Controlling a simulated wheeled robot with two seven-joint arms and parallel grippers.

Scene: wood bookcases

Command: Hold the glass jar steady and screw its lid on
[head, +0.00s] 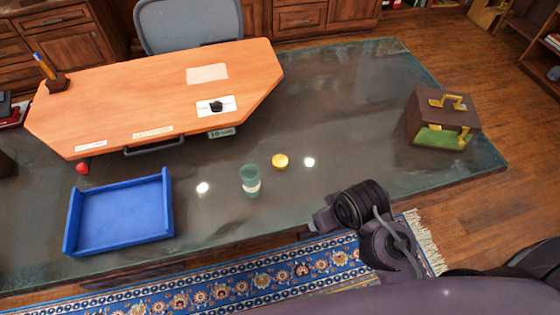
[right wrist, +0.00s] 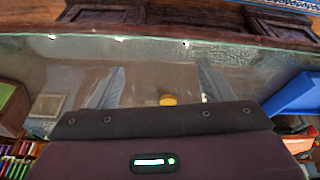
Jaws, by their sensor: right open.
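The glass jar (head: 250,180) stands upright on the dark stone desk top, greenish with a pale label band. The yellow lid (head: 280,161) lies on the desk just to the right of the jar and a little farther back, apart from it. The lid also shows in the right wrist view (right wrist: 167,100), between and beyond the fingers. My right gripper (head: 318,224) is near the desk's front edge, right of the jar and lid, touching neither. In the right wrist view its two fingers (right wrist: 160,90) are spread and empty. My left gripper is out of view.
A blue tray (head: 120,212) sits left of the jar. An orange wooden board (head: 150,95) lies behind, with papers on it. A brown and green case (head: 443,118) stands at the right end. The desk between lid and case is clear.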

